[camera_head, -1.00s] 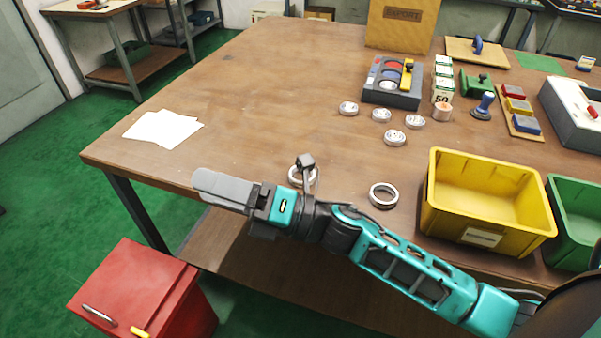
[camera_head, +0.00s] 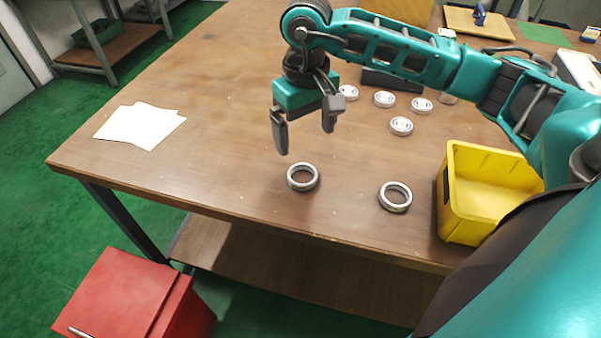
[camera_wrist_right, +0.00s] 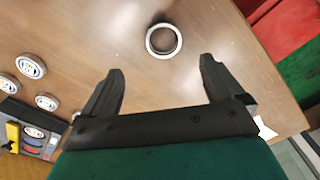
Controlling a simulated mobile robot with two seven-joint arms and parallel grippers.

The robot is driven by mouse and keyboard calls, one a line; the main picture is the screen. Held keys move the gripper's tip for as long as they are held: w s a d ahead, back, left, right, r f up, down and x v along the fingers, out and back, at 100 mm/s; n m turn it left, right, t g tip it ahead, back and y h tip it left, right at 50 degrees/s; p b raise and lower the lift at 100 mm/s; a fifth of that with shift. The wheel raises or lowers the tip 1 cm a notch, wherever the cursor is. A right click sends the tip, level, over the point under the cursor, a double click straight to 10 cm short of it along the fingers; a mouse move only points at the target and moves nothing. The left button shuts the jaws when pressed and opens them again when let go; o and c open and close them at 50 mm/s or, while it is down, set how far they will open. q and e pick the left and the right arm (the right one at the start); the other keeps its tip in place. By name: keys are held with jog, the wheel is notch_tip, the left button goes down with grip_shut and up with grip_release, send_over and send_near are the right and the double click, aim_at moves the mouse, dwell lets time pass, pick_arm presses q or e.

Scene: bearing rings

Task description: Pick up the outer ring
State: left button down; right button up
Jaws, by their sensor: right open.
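Two metal rings lie flat on the wooden table near its front edge. The left ring (camera_head: 303,177) is just below and in front of my right gripper; the right ring (camera_head: 395,196) lies near the yellow bin. Which of them is the outer ring I cannot tell for certain. My right gripper (camera_head: 305,142) is open and empty, pointing down above the table. In the right wrist view one ring (camera_wrist_right: 164,41) lies beyond the open fingertips (camera_wrist_right: 162,68), roughly centred between them and apart from them. My left gripper is not in view.
A yellow bin (camera_head: 453,212) stands to the right of the rings. Several small round bearings (camera_head: 401,126) lie behind them. White paper sheets (camera_head: 140,125) lie at the left, and a red cabinet (camera_head: 128,300) stands below the front edge. The table's left part is mostly clear.

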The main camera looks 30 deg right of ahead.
send_over(304, 175)
notch_tip(304, 175, down, 5)
jog(key=shift+w+d, duration=0.15)
jog(key=shift+f, duration=2.65)
jog(key=shift+a, duration=0.2)
jog(key=shift+c, duration=0.4)
jog(key=c, duration=1.1)
jog(key=shift+r, duration=0.2)
